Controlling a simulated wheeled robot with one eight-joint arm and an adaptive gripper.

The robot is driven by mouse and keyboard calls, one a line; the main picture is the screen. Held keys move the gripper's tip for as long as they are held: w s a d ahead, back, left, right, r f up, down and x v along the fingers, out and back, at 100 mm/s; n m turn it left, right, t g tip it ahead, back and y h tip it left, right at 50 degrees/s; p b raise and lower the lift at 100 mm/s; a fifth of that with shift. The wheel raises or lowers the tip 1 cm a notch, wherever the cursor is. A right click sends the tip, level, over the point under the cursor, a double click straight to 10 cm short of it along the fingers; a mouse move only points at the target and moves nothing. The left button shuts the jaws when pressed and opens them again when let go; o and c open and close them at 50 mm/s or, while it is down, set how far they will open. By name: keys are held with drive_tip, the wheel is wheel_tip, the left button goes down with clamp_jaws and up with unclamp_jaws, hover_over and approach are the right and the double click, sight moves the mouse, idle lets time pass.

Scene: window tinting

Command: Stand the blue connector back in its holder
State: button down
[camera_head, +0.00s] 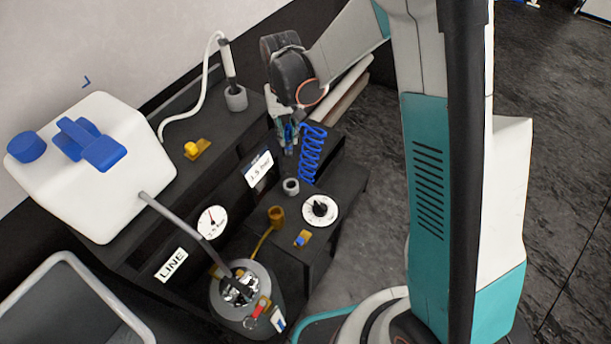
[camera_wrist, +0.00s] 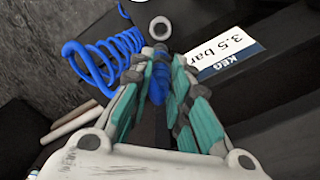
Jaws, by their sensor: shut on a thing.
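My gripper (camera_head: 287,140) hangs above the back of the lower black shelf, shut on the blue connector (camera_head: 290,138). In the wrist view the blue connector (camera_wrist: 157,88) is between the teal fingers (camera_wrist: 158,92), which hide much of it. The blue coiled hose (camera_head: 314,153) hangs to the right of the gripper; it also shows at the left of the wrist view (camera_wrist: 102,58). A grey ring-shaped holder (camera_head: 291,186) stands on the lower shelf, below the gripper, and looks empty. In the wrist view the holder (camera_wrist: 160,28) is beyond the fingertips, apart from the connector.
An orange-brown cup (camera_head: 277,214) and a white dial (camera_head: 320,210) stand near the holder. A "3.5 bar" label (camera_head: 259,169) is on the upright face to the left.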

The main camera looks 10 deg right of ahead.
wheel_tip(320, 180, down, 19)
drive_tip(key=b, duration=0.6)
drive_tip(key=shift+r, duration=0.15)
drive_tip(key=shift+f+b, duration=0.2)
drive_tip(key=shift+b, duration=0.1)
drive_tip(key=c, duration=1.5)
unclamp_jaws()
drive_tip(key=shift+r, duration=0.15)
